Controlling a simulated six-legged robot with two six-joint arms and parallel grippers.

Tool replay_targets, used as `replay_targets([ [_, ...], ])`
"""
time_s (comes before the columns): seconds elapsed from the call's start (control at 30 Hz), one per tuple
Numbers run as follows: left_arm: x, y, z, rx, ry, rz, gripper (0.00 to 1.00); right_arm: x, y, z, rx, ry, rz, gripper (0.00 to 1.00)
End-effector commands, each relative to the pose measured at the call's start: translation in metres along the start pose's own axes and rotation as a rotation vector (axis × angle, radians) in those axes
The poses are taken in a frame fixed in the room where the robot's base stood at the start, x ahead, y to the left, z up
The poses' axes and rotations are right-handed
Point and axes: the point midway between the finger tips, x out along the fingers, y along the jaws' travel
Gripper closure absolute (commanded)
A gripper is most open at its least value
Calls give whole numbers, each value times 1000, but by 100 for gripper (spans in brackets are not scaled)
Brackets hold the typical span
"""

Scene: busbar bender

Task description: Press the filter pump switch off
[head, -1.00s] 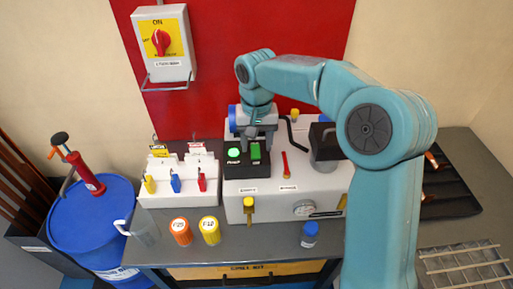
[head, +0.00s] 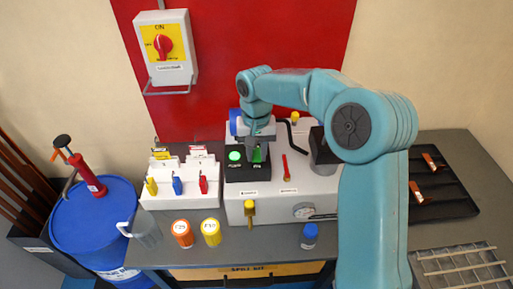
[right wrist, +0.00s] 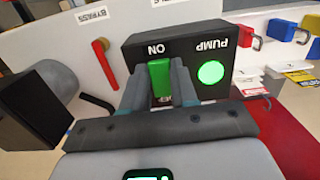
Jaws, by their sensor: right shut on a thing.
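The black pump switch box (head: 246,173) sits on top of the pale filter unit. It carries a round green lamp (head: 235,156), which is lit, and a green rocker switch (right wrist: 160,77). In the right wrist view the box (right wrist: 190,45) shows the words ON and PUMP upside down. My right gripper (head: 257,150) is down at the box, with one finger on each side of the green rocker, shut on it. The fingers partly hide the rocker in the head view. My left gripper is not in view.
A lockout rack (head: 180,190) with coloured padlocks is left. Orange (head: 182,233) and yellow (head: 211,231) jars stand in front. A blue drum (head: 95,220) is further left.

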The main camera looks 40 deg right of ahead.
Motion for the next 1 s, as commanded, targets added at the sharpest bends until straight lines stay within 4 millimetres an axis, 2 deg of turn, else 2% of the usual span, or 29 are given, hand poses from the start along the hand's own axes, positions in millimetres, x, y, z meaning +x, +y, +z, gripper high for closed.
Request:
replay_targets([
  [0.03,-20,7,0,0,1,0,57,-10,0,0,2,-35,2,100],
  [0.2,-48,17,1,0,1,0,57,-10,0,-4,2,-148,2,100],
  [0.4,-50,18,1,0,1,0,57,-5,0,-7,0,-232,-1,100],
  [0.7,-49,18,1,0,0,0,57,-4,0,-7,0,-237,-2,100],
  [0.73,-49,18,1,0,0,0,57,-4,0,-7,0,-237,-2,66],
  [0.8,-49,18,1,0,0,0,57,-4,0,-7,0,-237,-1,47],
  [1.0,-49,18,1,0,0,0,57,-4,0,-6,0,-238,-1,47],
])
